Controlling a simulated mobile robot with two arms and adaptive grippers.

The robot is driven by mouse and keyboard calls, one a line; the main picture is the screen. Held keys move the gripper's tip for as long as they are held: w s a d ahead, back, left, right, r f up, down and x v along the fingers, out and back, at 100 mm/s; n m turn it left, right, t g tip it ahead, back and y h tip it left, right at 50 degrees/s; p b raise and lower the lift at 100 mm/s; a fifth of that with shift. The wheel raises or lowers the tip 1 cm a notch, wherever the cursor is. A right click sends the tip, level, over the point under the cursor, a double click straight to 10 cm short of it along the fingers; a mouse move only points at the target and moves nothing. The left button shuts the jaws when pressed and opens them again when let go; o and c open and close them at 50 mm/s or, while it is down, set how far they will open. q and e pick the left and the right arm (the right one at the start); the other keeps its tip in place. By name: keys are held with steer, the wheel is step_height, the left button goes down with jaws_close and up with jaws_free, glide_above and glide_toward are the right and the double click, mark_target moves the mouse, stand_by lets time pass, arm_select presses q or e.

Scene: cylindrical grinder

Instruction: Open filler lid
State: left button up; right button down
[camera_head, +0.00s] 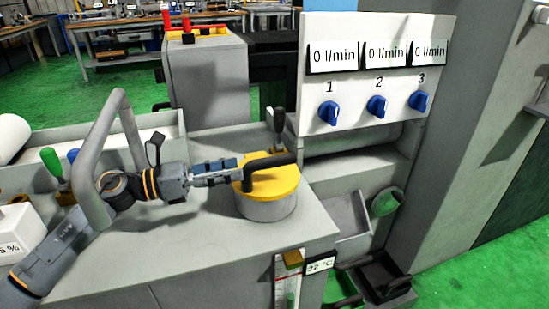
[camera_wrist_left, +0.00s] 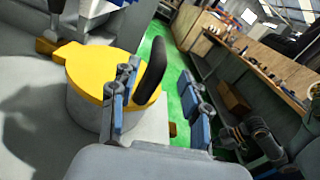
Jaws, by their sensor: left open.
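The filler lid (camera_head: 273,184) is a round yellow cap lying flat on a short grey cylindrical neck (camera_head: 266,208) on the grey machine top. A black bar handle (camera_head: 272,161) stands up from the lid. My left gripper (camera_head: 238,171) is open at the lid's left side, its fingers pointing at the handle. In the left wrist view the yellow lid (camera_wrist_left: 88,72) is at left, and the handle (camera_wrist_left: 152,70) shows between the two spread fingers of the left gripper (camera_wrist_left: 160,78). Whether a finger touches the handle cannot be told.
A white panel (camera_head: 376,88) with flow displays and three blue knobs stands behind right of the lid. A grey bent tube (camera_head: 97,150) rises beside my left arm. A dark upright lever (camera_head: 279,122) stands behind the lid. The machine top (camera_head: 190,238) in front is clear.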

mark_target(273, 161)
arm_select(q)
steer(key=x, duration=1)
steer(key=shift+w+f, duration=0.1)
steer(key=shift+c, duration=0.2)
jaws_close()
